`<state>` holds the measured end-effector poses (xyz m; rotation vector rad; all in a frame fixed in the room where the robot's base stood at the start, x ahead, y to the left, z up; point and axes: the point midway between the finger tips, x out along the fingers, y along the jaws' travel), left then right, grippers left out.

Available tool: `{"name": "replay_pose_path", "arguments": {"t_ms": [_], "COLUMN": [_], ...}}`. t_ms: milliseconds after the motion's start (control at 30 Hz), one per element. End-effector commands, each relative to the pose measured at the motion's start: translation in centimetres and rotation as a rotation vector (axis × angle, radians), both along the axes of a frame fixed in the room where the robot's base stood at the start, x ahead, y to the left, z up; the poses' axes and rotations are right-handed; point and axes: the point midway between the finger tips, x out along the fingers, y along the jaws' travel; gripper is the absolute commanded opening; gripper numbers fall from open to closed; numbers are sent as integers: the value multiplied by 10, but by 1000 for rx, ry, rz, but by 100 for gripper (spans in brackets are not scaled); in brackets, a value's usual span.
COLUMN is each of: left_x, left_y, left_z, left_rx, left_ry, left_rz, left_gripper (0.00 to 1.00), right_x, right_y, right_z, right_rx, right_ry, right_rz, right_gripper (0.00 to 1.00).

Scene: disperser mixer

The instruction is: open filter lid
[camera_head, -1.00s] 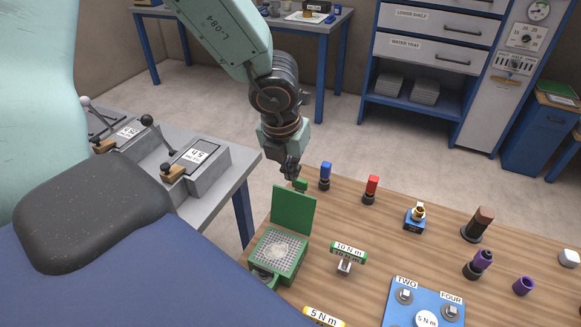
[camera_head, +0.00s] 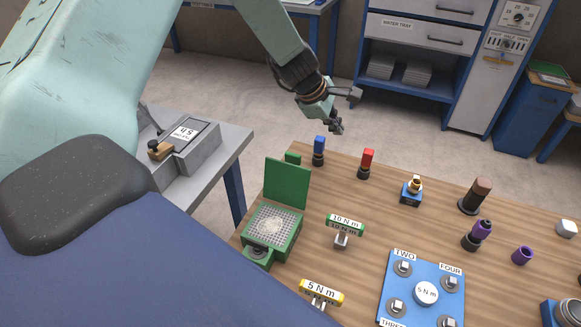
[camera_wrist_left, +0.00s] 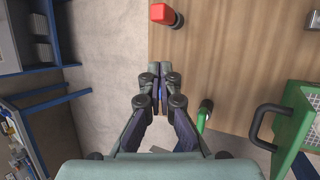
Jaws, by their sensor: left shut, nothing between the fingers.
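The green filter box (camera_head: 272,232) sits at the left end of the wooden table, with a pale round patch on its mesh. Its green lid (camera_head: 287,183) stands upright at the back edge, so the box is open on top. A small green tab (camera_head: 293,158) shows behind the lid. My left gripper (camera_head: 338,130) is shut and empty, above and beyond the table's back edge, to the right of the lid and apart from it. In the left wrist view, its closed fingers (camera_wrist_left: 160,70) point ahead; green filter parts (camera_wrist_left: 297,122) and a dark handle (camera_wrist_left: 266,122) lie to the right. My right gripper is not in view.
A blue-topped piece (camera_head: 319,149) and a red-topped piece (camera_head: 366,162) stand near the table's back edge. A green 10 N m block (camera_head: 345,224), a yellow 5 N m block (camera_head: 321,292) and a blue panel (camera_head: 421,288) are in front. A grey bench (camera_head: 190,150) stands left.

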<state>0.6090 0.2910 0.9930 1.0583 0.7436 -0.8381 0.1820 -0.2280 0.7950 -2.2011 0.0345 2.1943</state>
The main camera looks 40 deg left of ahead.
Motion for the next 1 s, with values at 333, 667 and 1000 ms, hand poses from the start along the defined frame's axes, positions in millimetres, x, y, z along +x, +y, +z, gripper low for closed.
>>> {"name": "replay_pose_path", "arguments": {"t_ms": [333,667,1000], "left_x": [-17,-65,-71], "left_y": [17,65,63], "left_z": [-7,9,-27], "left_rx": [357,478,472], "left_ry": [101,318,314], "left_rz": [-932,-1487,-1513], "left_gripper": [0,0,0], "right_x": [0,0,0], "right_y": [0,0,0], "right_z": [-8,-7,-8], "right_rx": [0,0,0], "right_ry": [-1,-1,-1], "right_rz": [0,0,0], "right_gripper": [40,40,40]}}
